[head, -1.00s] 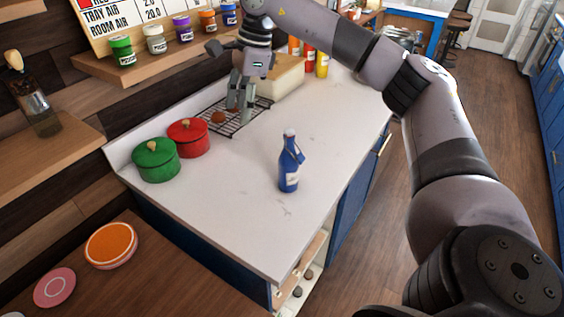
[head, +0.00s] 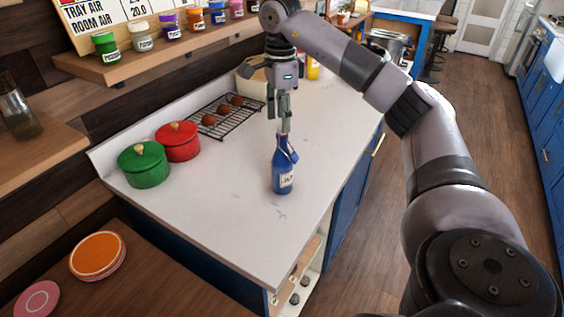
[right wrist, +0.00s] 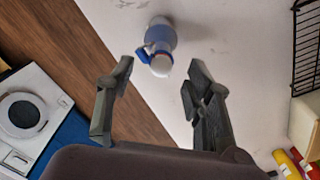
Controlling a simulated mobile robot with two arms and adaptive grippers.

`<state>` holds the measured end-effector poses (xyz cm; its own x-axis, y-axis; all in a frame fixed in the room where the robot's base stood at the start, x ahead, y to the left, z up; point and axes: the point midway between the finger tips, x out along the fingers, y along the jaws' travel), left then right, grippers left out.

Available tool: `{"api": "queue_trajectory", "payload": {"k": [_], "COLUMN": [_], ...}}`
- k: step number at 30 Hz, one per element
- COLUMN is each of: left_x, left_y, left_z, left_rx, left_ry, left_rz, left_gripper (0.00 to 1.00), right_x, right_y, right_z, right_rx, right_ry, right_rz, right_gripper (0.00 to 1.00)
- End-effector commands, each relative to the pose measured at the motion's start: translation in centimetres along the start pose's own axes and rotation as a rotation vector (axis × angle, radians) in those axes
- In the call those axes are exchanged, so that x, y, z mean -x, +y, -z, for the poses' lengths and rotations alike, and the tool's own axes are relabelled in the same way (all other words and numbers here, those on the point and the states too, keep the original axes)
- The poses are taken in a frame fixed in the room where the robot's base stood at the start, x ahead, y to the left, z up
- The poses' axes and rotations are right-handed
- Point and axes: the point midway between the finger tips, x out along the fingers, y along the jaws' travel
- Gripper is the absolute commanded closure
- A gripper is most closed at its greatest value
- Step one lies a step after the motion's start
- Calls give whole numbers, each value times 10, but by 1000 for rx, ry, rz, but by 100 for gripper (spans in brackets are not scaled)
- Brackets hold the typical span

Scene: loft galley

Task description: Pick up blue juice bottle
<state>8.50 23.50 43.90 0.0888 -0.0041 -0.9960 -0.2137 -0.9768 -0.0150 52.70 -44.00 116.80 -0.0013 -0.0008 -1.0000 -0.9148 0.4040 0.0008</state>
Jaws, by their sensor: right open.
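The blue juice bottle (head: 284,168) stands upright on the white counter (head: 230,222) in the head view. It has a pale label and a white cap. My right gripper (head: 284,128) points down just above and behind the bottle top, and its fingers overlap the cap there. In the right wrist view the bottle (right wrist: 160,42) shows from above, its white cap close to the gap between the open fingers of my right gripper (right wrist: 160,85). The fingers hold nothing. My left gripper is not in view.
A red pot (head: 178,142) and a green pot (head: 143,165) stand left of the bottle. A wire rack (head: 222,117) with brown round items lies behind them. A shelf with jars (head: 106,45) runs along the wall. The counter front is clear.

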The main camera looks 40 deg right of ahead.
Motion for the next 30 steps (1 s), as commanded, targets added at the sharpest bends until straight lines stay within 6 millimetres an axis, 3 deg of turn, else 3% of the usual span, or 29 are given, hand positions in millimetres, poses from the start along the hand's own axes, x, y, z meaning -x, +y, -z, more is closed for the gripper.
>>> {"api": "queue_trajectory", "payload": {"k": [8, 18, 25, 30], "left_x": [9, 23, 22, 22], "left_y": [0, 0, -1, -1], "left_z": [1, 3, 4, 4], "left_rx": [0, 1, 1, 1], "left_ry": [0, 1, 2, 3], "left_rz": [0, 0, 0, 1], "left_gripper": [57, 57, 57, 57], "right_x": [-19, -62, -64, -64], "right_y": [0, -2, -2, -2], "right_z": [2, 4, 4, 4], "right_rx": [-1, 0, 0, 0], "right_ry": [2, -1, -1, -1], "right_rz": [-2, 0, 1, 1], "right_gripper": [52, 52, 52, 63]}}
